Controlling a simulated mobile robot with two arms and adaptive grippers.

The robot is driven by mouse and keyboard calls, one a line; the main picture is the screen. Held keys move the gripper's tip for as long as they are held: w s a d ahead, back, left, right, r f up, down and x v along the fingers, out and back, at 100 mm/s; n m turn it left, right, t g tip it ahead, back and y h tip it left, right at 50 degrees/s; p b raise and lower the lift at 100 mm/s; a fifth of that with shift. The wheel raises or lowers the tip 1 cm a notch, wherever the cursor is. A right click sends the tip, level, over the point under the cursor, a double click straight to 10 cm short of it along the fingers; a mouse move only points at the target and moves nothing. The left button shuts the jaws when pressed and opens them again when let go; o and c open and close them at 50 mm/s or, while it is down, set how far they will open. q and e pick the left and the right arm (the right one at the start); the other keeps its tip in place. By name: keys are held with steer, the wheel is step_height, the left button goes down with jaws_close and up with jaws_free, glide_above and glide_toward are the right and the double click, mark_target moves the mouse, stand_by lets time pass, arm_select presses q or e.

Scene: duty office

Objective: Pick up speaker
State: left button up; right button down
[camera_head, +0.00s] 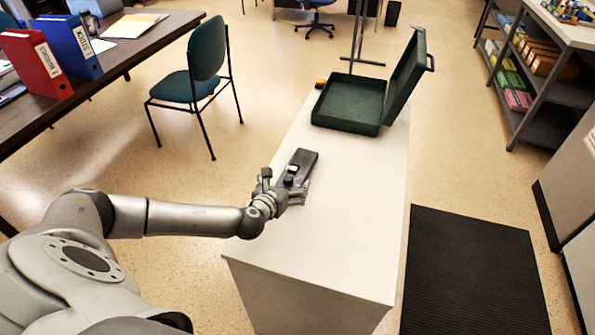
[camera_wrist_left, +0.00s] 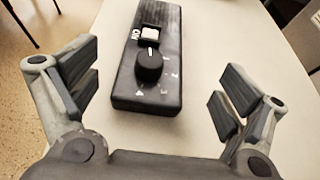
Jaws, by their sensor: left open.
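A dark, elongated box with a round knob and a light square button, which looks like the speaker (camera_head: 305,160), lies on the white cabinet top (camera_head: 345,220). In the left wrist view the speaker (camera_wrist_left: 150,88) lies ahead of and between the fingers, with free room on both sides. My left gripper (camera_head: 293,184) is at the near end of the speaker, low over the top. In the left wrist view the left gripper (camera_wrist_left: 152,88) is open, its fingers spread wide and not touching the speaker. My right gripper is in neither view.
An open dark green case (camera_head: 348,103) stands at the far end of the cabinet top, with a small orange-brown item (camera_head: 320,84) beside it. A green chair (camera_head: 203,70) stands left. A black mat (camera_head: 470,275) lies right. The near cabinet top is clear.

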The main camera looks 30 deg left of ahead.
mark_target(293, 175)
arm_select(q)
steer(key=shift+x, duration=0.95)
steer(key=shift+w+f, duration=0.2)
steer(key=shift+f, duration=0.05)
steer(key=shift+w+a+f, duration=0.1)
steer(key=shift+w+a, duration=0.1)
steer(key=shift+w, duration=0.15)
steer(key=x, duration=0.3)
steer(key=shift+w+a+f, duration=0.2)
steer(key=shift+a+f, duration=0.05)
steer(key=shift+f, duration=0.15)
steer(key=shift+w, duration=0.25)
steer(key=shift+c, duration=0.4)
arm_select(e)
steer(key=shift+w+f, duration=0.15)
arm_select(q)
steer(key=shift+s, duration=0.1)
steer(key=c, duration=0.7)
steer(key=shift+s, duration=0.1)
steer(key=c, duration=0.8)
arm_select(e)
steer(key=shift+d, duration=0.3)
